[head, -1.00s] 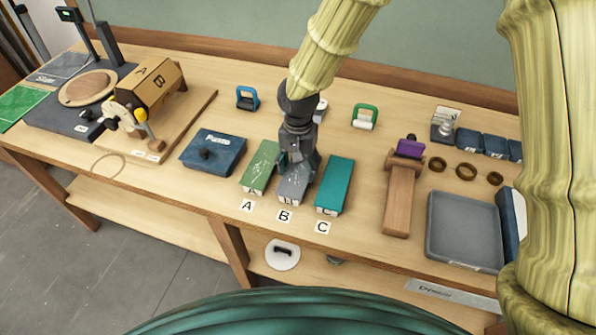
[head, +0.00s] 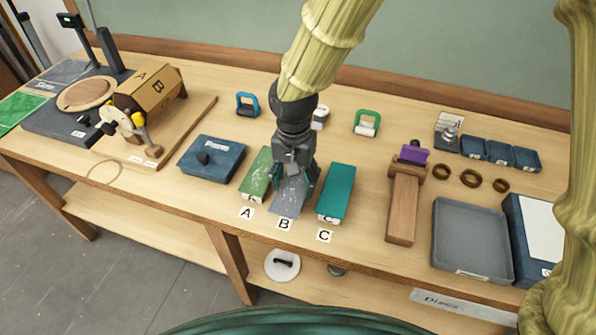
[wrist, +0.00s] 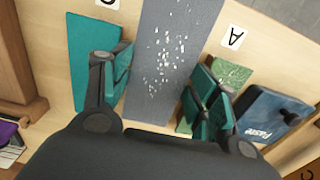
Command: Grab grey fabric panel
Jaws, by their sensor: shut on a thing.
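The grey fabric panel (head: 288,197), speckled with white marks, is behind the label B on the bench. In the wrist view the panel (wrist: 172,50) runs up between my fingers and looks large and close. My gripper (head: 293,178) points down and is shut on the panel. The panel looks tilted and a little raised in the head view, but its contact with the bench is hard to tell. The gripper covers its rear end.
The blue Paste box (head: 212,158) is left of the green panel. A wooden stand with a purple piece (head: 404,205) and a grey tray (head: 472,240) are to the right. Bare bench lies between the teal panel and the wooden stand.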

